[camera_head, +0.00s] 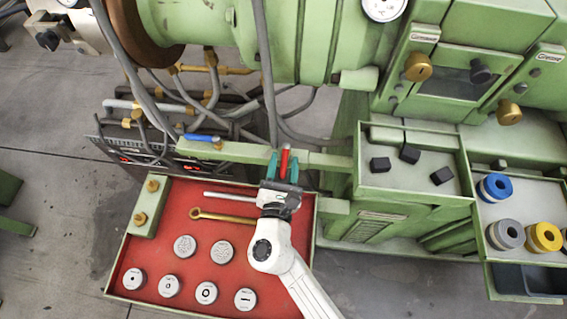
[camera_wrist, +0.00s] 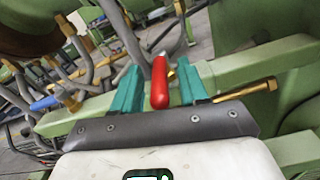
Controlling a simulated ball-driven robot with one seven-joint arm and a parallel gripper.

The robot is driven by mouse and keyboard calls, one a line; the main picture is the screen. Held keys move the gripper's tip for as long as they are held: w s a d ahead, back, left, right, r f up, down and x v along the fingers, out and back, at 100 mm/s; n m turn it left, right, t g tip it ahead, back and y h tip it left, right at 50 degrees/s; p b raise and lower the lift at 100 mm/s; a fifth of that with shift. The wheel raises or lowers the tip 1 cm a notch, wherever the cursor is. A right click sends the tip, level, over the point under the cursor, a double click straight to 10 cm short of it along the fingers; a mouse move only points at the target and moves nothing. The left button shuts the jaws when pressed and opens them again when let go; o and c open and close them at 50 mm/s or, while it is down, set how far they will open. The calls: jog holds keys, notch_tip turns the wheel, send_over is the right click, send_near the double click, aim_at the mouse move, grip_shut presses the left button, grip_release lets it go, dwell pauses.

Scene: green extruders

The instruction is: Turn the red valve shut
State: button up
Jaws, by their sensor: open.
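The red valve (camera_head: 284,163) is a red lever handle on the green horizontal beam of the machine. In the head view it points away from me, roughly across the beam. My gripper (camera_head: 282,168) is open with its teal fingers on either side of the red handle. In the wrist view the red valve (camera_wrist: 159,82) stands between the two fingertips of my gripper (camera_wrist: 157,80), with a visible gap to each finger. A brass fitting shows just behind the handle. The lower end of the handle is close to the gripper's dark palm plate; I cannot tell whether they touch.
A blue valve handle (camera_head: 202,138) lies along the same beam to the left; it also shows in the wrist view (camera_wrist: 45,103). A red-lined tray (camera_head: 160,215) below holds a brass wrench (camera_head: 222,216), a rod and several metal discs. Hoses and cables hang behind the beam.

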grip_shut()
dwell(0.6)
